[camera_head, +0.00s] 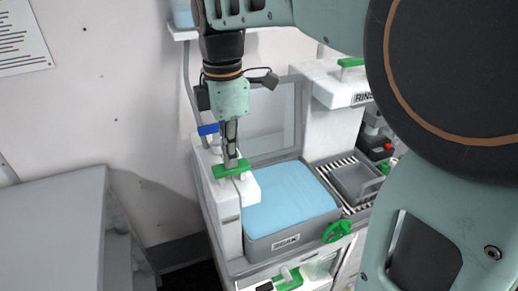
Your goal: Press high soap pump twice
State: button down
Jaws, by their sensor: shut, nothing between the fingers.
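A white dispenser unit (229,202) with a green top handle (241,174) stands at the left of the blue basin; it looks like the soap pump, though no label on it is readable. My gripper (231,160) points down with its fingers shut and empty. Its fingertips are at the green handle, overlapping it in this view. I cannot tell whether they touch it or hover just above. Another green handle (350,62) tops a white unit marked RINSE (344,90) at the back right. A third green handle (290,278) shows low at the front.
A grey basin (300,240) with blue contents lies right of the dispenser, with a green wheel (337,231) at its front. A grey tray (358,183) is farther right. A grey cabinet (60,225) stands at the left. My arm blocks much of the right side.

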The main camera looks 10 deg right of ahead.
jog(key=shift+f+b, duration=0.7)
jog(key=shift+f, duration=0.6)
jog(key=shift+r, duration=0.1)
jog(key=shift+r+p, duration=2.15)
jog(key=shift+r, duration=0.1)
jog(key=shift+f, duration=0.2)
